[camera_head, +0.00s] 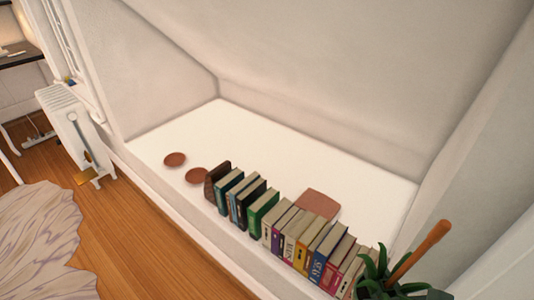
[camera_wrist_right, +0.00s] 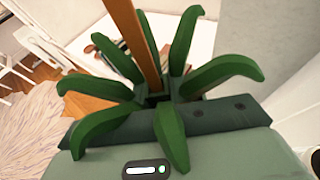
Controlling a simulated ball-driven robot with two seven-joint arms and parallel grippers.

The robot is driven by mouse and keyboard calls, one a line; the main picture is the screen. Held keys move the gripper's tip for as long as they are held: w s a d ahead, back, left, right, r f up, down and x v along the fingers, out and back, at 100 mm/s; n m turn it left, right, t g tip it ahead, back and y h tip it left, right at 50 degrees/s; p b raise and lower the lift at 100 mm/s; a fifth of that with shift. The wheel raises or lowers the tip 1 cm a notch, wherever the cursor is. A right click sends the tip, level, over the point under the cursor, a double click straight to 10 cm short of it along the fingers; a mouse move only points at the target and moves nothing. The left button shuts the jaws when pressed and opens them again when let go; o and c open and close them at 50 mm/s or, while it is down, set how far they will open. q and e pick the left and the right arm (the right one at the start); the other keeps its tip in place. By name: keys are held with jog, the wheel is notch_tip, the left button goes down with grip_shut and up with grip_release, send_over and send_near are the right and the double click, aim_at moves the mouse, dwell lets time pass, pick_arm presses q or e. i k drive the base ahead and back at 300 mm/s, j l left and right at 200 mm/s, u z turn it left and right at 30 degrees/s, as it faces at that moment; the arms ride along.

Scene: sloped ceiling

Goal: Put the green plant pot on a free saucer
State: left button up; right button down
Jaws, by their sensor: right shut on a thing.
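The plant (camera_head: 374,272), with thick green leaves and a tall brown stick, is at the bottom right of the head view. Its leaves (camera_wrist_right: 222,74) fill the middle of the right wrist view. My right gripper (camera_wrist_right: 160,103) is shut on the plant's pot, which is mostly hidden below the leaves. Two round terracotta saucers, a farther one (camera_head: 175,159) and a nearer one (camera_head: 196,176), lie empty on the white ledge left of the books. A square terracotta saucer (camera_head: 318,202) lies behind the books, partly covered by them; its visible part is bare. My left gripper is not in view.
A row of upright books (camera_head: 264,220) lines the front of the white ledge (camera_head: 260,144). The sloped ceiling (camera_head: 330,70) comes down low behind it. The ledge behind the books is mostly clear. A white radiator (camera_head: 75,130) stands at the left.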

aim_at(198, 178)
jog(key=i+j+u, duration=0.1)
jog(key=i+j, duration=0.4)
jog(key=j, duration=0.2)
jog(key=i+j, duration=0.55)
jog(key=k+j+u, duration=0.05)
jog(key=j, duration=0.05)
